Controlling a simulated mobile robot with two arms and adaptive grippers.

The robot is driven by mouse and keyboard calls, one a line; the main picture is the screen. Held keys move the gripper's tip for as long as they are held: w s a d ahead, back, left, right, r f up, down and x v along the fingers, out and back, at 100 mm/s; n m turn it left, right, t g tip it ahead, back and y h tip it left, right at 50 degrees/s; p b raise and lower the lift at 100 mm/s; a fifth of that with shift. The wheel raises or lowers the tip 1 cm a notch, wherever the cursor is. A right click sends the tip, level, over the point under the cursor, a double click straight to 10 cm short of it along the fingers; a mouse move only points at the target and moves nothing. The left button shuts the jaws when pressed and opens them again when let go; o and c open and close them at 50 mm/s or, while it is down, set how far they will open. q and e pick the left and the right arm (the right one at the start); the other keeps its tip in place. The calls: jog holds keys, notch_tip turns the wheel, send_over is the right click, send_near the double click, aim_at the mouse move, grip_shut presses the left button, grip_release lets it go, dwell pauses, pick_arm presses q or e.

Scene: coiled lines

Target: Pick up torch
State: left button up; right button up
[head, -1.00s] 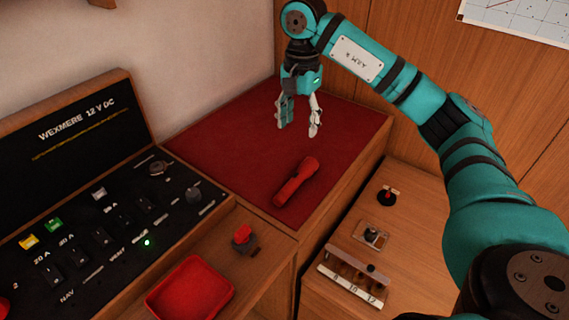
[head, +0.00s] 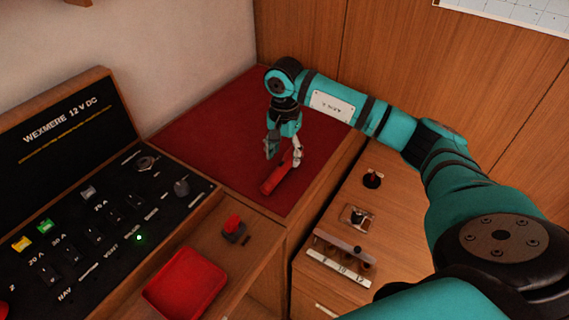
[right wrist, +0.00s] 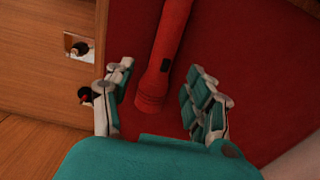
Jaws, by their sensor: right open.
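The torch (head: 276,179) is red and lies on the dark red mat (head: 220,130) near its right edge. In the right wrist view the torch (right wrist: 167,60) runs from the top edge down to its wider end between the fingers. My right gripper (head: 284,158) is open above the torch in the head view and hides part of it. In the right wrist view my right gripper (right wrist: 160,105) has one finger on each side of the torch, with gaps showing on both sides. My left gripper is not in view.
A black switch panel (head: 100,215) stands at left. A red tray (head: 186,284) and a red-topped switch (head: 232,228) are at the front. A lower wooden surface with a slotted rack (head: 340,260) is at right. The mat's far left part is clear.

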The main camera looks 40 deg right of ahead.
aim_at(285, 163)
notch_tip(285, 163, down, 3)
jog(key=shift+d+r+p, duration=0.1)
jog(key=shift+r+p, duration=0.1)
jog(key=shift+p, duration=0.1)
jog(key=shift+f, duration=0.45)
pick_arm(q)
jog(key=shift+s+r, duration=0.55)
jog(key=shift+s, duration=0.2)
pick_arm(e)
grip_shut()
